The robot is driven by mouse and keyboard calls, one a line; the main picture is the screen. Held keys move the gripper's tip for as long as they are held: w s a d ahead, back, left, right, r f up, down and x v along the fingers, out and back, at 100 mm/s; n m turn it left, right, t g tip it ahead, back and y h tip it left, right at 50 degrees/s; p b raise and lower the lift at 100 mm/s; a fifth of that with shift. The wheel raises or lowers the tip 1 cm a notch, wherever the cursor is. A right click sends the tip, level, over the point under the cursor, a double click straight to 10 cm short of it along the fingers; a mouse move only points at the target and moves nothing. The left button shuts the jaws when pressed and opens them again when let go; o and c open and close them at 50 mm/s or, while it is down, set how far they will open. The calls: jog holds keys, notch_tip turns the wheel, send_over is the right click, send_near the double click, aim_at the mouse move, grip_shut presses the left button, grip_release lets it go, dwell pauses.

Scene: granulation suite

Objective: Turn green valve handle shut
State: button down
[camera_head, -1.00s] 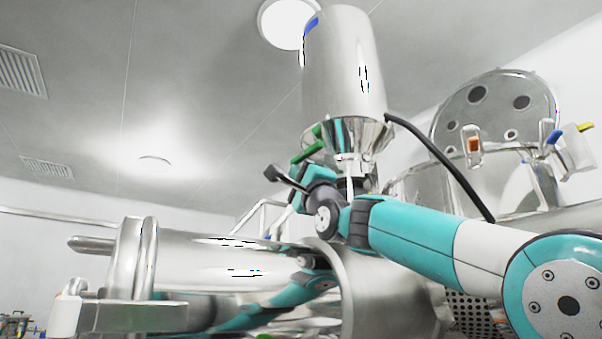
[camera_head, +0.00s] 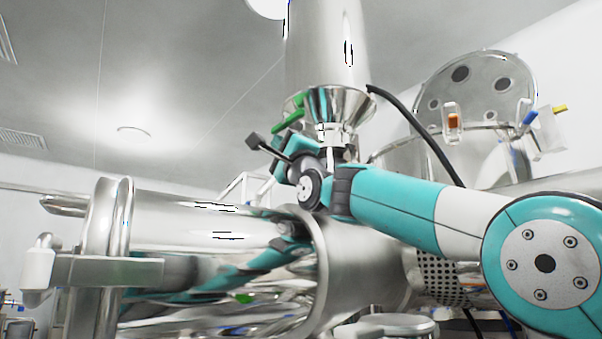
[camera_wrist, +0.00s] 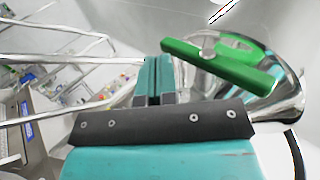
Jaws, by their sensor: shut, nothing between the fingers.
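The green valve handle (camera_wrist: 222,64) is a long bar at the upper right of the wrist view. It is fixed by a bolt to the shiny steel funnel (camera_wrist: 285,95). In the head view the handle (camera_head: 288,113) shows under the steel hopper (camera_head: 327,45), partly hidden by my arm. My gripper (camera_wrist: 154,78) has its teal fingers together and empty. Its tips lie just left of the handle's left end in the wrist view. I cannot tell whether they touch it.
A large horizontal steel drum (camera_head: 190,235) lies below and left of my arm. A black hose (camera_head: 425,140) runs down behind the arm. A round perforated lid (camera_head: 483,85) stands open at right. Steel rails (camera_wrist: 75,60) are left of my gripper in the wrist view.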

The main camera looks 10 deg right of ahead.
jog(key=b+v, duration=0.8)
jog(key=v, duration=0.7)
jog(key=shift+w+f, duration=0.1)
jog(key=shift+f, duration=0.05)
jog(key=shift+s+d+f, duration=0.1)
jog(key=shift+s+f, duration=0.2)
jog(key=shift+s, duration=0.05)
